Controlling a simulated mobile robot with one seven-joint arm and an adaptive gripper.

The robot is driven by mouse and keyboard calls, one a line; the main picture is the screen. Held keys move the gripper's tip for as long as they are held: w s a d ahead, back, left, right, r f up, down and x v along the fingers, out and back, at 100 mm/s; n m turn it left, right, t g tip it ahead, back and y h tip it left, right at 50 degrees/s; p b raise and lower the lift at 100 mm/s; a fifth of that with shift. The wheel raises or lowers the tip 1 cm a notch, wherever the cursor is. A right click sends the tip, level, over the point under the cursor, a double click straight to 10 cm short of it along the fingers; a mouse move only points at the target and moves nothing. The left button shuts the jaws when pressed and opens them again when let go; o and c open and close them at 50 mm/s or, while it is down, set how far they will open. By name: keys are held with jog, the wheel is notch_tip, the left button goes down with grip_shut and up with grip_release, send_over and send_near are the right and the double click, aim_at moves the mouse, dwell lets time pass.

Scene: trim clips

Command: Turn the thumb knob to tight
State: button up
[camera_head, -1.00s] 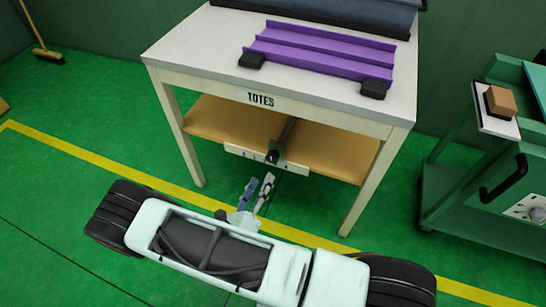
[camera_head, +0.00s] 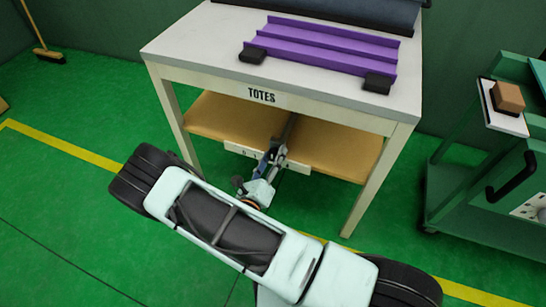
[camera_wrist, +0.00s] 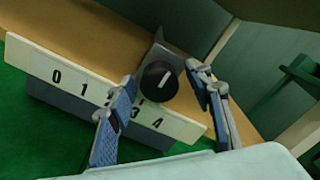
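The thumb knob (camera_wrist: 158,84) is round and black with a white line across its face, slanting from upper right to lower left in the wrist view. It sits at the front of a grey bracket (camera_wrist: 163,50), above a pale strip (camera_wrist: 40,60) marked 0 to 4. My gripper (camera_wrist: 160,76) is open, with one finger left of the knob and the other right of it. Whether either finger touches the knob cannot be told. In the head view my gripper (camera_head: 271,158) is at the strip under the table and largely hides the knob.
The white table (camera_head: 205,55) marked TOTES stands above, with a purple ridged piece (camera_head: 325,50) on top and a tan lower shelf (camera_head: 225,118). Its legs flank my arm. A green cart (camera_head: 480,185) stands at the right.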

jog(key=c, duration=1)
jog(key=shift+c, duration=0.2)
